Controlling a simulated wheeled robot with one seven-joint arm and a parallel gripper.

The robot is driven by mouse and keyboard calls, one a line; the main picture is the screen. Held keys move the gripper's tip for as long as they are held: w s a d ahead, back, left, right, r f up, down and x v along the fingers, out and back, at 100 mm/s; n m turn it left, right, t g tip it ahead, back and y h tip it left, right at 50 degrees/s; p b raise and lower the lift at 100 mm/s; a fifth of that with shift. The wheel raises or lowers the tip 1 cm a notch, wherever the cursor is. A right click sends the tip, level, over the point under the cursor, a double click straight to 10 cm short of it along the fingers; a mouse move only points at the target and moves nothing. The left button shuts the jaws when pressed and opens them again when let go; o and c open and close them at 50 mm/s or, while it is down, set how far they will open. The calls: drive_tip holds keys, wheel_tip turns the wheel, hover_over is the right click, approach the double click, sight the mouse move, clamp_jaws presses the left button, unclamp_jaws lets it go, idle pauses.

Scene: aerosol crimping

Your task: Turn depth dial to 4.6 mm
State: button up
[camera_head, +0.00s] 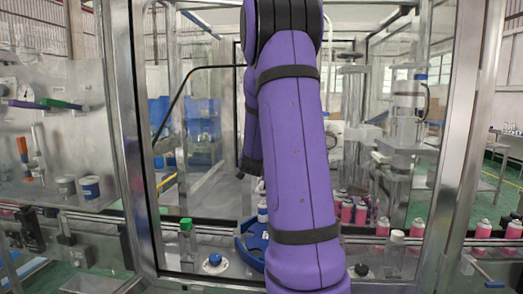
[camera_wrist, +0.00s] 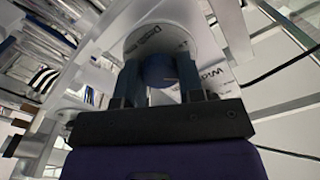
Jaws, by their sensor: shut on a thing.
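In the wrist view, a dark blue round knob, the depth dial (camera_wrist: 158,71), sits in front of a pale round plate (camera_wrist: 150,38) with dark lettering, partly cut off and too blurred to read in full. My gripper (camera_wrist: 160,78) has its two dark fingers on either side of the dial and is shut on it. No pointer or scale reading can be made out. In the head view my purple arm reaches down the middle of the picture. The gripper and the dial cannot be made out there.
In the head view, metal posts of a clear-walled enclosure (camera_head: 133,150) stand around my arm. Pink cans (camera_head: 382,226) stand at the right.

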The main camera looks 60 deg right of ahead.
drive_tip(key=shift+n, duration=4.1)
drive_tip(key=o, duration=0.9)
drive_tip(key=shift+a, duration=0.1)
drive_tip(key=v, duration=1)
drive_tip(key=shift+s+a, duration=0.15)
drive_tip(key=shift+a, duration=0.15)
